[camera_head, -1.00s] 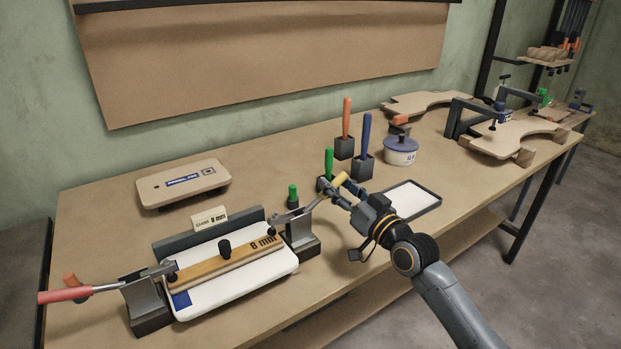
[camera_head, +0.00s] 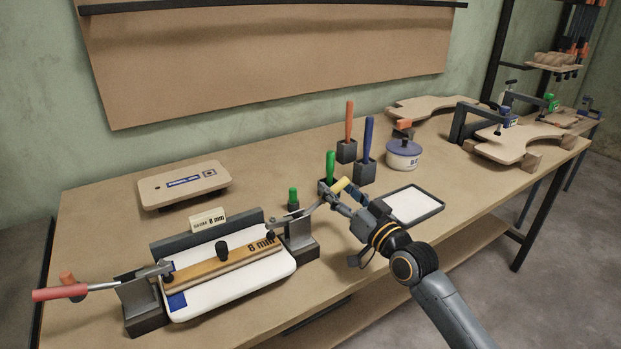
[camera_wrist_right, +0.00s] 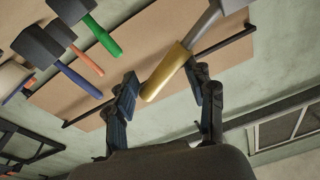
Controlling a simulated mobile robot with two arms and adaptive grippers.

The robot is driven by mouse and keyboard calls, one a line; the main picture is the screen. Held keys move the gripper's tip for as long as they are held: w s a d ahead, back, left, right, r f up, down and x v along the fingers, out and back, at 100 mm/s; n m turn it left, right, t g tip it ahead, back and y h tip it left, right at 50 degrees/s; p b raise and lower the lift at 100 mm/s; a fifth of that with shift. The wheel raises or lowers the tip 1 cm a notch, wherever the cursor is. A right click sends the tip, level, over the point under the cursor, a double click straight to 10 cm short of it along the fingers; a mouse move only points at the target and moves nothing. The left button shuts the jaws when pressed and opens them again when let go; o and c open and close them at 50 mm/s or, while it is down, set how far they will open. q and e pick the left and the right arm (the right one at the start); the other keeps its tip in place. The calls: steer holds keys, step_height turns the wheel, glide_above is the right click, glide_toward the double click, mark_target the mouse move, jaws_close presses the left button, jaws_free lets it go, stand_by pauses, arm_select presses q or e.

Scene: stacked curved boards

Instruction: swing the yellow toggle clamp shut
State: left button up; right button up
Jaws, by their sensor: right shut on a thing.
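The yellow toggle clamp's handle (camera_head: 341,185) sticks out to the upper right from its grey base (camera_head: 300,239) at the right end of the jig. Its metal arm slopes up from the base to the yellow grip. My right gripper (camera_head: 342,192) is shut on this grip; in the right wrist view the yellow handle (camera_wrist_right: 166,73) lies between the two dark fingers. A wooden bar marked 8 mm (camera_head: 226,260) lies across a white board (camera_head: 233,287). The red-handled clamp (camera_head: 60,293) is at the left end, its handle pointing left. My left gripper is out of view.
Chisel-like tools with green (camera_head: 331,165), orange (camera_head: 350,119) and blue (camera_head: 368,136) handles stand in dark blocks behind my right gripper. A round pot (camera_head: 403,156) and a dark-rimmed tray (camera_head: 414,204) are to its right. The front right of the bench is clear.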

steer(key=f, duration=0.2)
steer(key=shift+w+d+f, duration=0.1)
steer(key=shift+d+f, duration=0.1)
steer(key=shift+f, duration=0.15)
steer(key=p+v, duration=0.2)
steer(key=v, duration=0.5)
steer(key=shift+r, duration=0.4)
steer(key=shift+d, duration=0.1)
